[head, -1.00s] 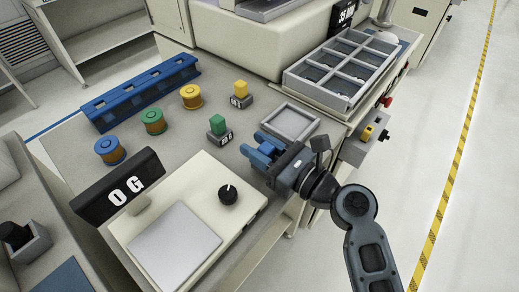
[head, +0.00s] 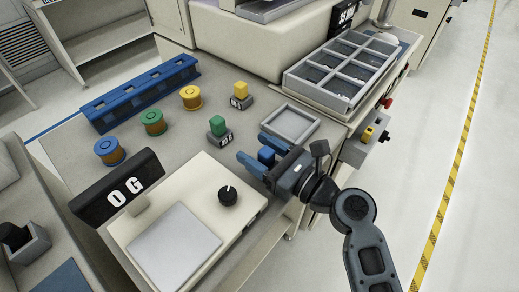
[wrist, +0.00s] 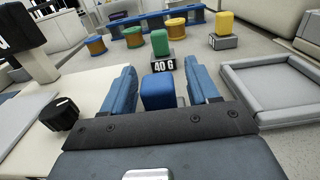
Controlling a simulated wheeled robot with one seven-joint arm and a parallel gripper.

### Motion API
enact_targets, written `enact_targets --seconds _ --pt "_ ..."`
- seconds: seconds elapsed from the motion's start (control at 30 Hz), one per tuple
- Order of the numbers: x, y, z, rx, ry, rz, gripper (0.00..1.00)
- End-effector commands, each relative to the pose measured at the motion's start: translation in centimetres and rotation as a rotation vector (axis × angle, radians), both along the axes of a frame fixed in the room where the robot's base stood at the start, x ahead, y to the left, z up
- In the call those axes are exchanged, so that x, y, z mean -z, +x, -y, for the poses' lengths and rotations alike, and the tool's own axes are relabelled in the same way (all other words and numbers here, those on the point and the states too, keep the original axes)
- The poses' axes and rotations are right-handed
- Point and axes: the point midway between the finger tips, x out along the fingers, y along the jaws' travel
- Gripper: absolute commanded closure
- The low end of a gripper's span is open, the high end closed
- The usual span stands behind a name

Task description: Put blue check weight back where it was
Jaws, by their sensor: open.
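The blue check weight (head: 266,155) is a small blue block near the front edge of the bench. In the wrist view the blue check weight (wrist: 158,91) stands upright between my two blue fingers. My gripper (head: 256,147) is open around it, with a gap on each side in the wrist view. What is under the blue weight is hidden by my gripper. A green weight (head: 217,125) sits on a dark labelled block, reading 40 G in the wrist view. A yellow weight (head: 241,89) sits on another labelled block behind it.
An empty grey square tray (head: 291,124) lies close beside my gripper. A scale (head: 187,215) with a black knob and a display reading 0 G stands on the near side. Blue, green and yellow spools and a blue rail (head: 140,92) are farther back.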

Motion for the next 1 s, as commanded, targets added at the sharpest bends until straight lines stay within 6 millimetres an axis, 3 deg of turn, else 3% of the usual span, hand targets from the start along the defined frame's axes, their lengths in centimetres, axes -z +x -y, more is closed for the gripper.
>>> enact_targets --seconds 0.17,0.63,1.0 --pt "-0.1 -0.7 0.9 0.002 0.0 -0.001 0.4" --pt "-0.2 -6.1 7.9 0.003 -0.001 -0.001 0.4" --pt "-0.3 -7.4 9.5 0.001 -0.001 0.001 0.4"
